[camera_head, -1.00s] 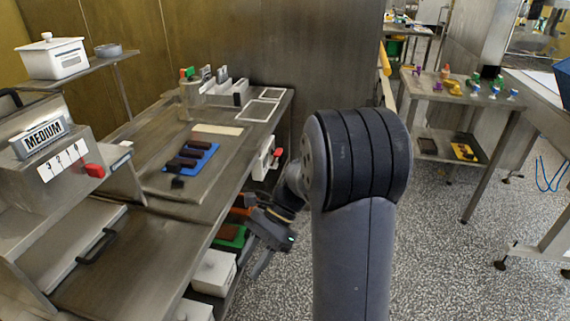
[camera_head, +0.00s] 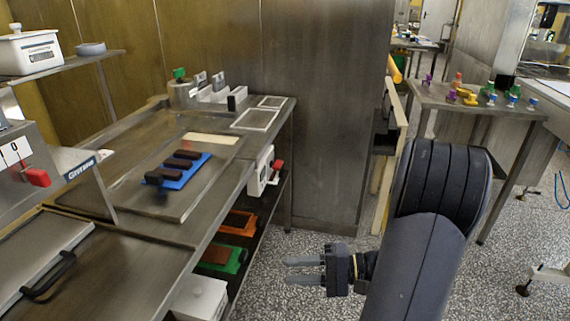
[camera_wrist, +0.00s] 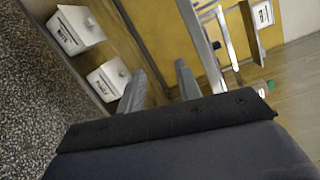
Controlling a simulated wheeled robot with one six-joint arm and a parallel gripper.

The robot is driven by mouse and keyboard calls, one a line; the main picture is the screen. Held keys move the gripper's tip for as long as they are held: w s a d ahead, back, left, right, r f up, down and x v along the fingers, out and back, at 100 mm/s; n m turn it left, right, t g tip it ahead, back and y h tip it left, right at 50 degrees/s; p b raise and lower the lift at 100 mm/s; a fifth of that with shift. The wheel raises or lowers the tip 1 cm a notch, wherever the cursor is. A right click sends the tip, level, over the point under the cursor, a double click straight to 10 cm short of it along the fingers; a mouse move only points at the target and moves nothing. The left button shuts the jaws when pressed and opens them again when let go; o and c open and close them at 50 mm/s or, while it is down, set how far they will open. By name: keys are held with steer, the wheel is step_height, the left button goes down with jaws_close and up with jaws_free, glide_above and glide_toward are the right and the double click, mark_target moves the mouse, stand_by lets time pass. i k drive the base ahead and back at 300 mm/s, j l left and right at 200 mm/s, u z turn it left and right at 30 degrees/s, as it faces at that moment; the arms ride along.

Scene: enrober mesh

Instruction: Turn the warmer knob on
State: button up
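A red knob (camera_head: 38,177) sits on the grey machine with a number scale at the far left of the head view. Another red knob (camera_head: 278,165) sticks out of a white box (camera_head: 262,172) on the table's right edge. Neither is labelled as the warmer in readable text, so I cannot tell which one is the warmer knob. My gripper (camera_head: 288,270) points left, low over the floor right of the table, apart from both knobs. Its two fingers stand apart with nothing between them; they also show in the wrist view (camera_wrist: 160,72).
The steel table (camera_head: 165,225) carries a blue tray (camera_head: 188,178) with dark bars. Below are an orange tray (camera_head: 238,223), a green tray (camera_head: 232,262) and a white lidded box (camera_head: 202,298). A side table (camera_head: 470,103) with small coloured items stands at right. Speckled floor is open between.

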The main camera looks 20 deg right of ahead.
mark_target(277, 165)
steer(key=i+l, duration=0.95)
steer(key=i, duration=0.25)
steer(key=l+z, duration=0.05)
